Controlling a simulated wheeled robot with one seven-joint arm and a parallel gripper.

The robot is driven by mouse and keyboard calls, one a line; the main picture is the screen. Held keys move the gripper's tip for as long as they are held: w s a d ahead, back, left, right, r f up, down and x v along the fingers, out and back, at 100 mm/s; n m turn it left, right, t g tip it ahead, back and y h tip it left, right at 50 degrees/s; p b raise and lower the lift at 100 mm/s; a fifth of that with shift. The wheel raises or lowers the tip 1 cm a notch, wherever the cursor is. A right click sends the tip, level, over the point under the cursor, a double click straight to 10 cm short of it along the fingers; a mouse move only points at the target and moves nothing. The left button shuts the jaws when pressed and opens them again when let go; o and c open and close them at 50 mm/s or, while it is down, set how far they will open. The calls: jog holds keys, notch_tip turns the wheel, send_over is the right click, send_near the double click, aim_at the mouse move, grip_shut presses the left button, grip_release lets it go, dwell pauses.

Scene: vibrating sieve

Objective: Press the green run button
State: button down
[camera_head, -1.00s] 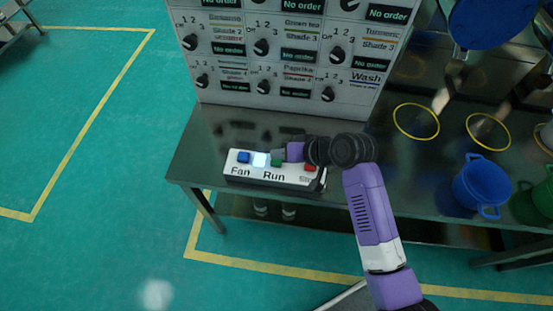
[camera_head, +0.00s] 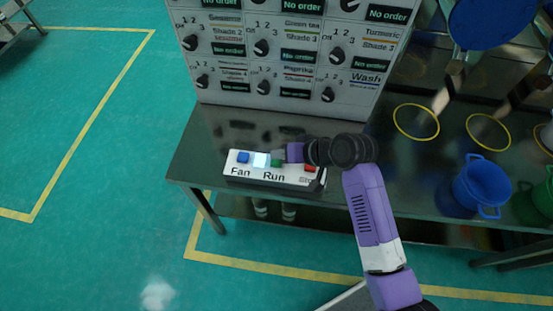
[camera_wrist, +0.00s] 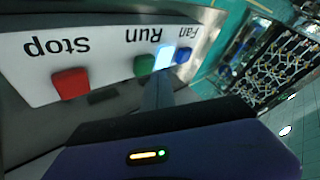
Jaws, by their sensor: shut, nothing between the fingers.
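The green run button (camera_head: 277,163) is on the sloping white control box (camera_head: 240,171), above the word "Run". In the wrist view the green button (camera_wrist: 145,65) stands between the red stop button (camera_wrist: 71,84) and a glowing pale square (camera_wrist: 165,56). My gripper (camera_head: 280,154) is shut and empty, its tip just behind and above the green button in the head view. In the wrist view the grey fingers (camera_wrist: 158,92) point toward the gap by the green button. I cannot tell whether they touch it.
A blue fan button (camera_head: 242,157) is on the box's left end. The box stands on a dark metal table (camera_head: 200,150). A white panel of knobs (camera_head: 280,90) rises behind. A blue pot (camera_head: 482,187) and yellow rings are to the right.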

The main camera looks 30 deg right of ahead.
aim_at(279, 162)
dwell(0.7)
jog(key=shift+f, duration=0.45)
jog(key=shift+f+b, duration=0.3)
jog(key=shift+f, duration=0.15)
dwell(0.8)
jog(key=shift+r, duration=0.1)
jog(key=shift+r+p, duration=0.8)
jog(key=shift+p, duration=0.15)
jog(key=shift+r, duration=0.1)
notch_tip(279, 162, up, 5)
jog(key=p, duration=0.5)
dwell(0.5)
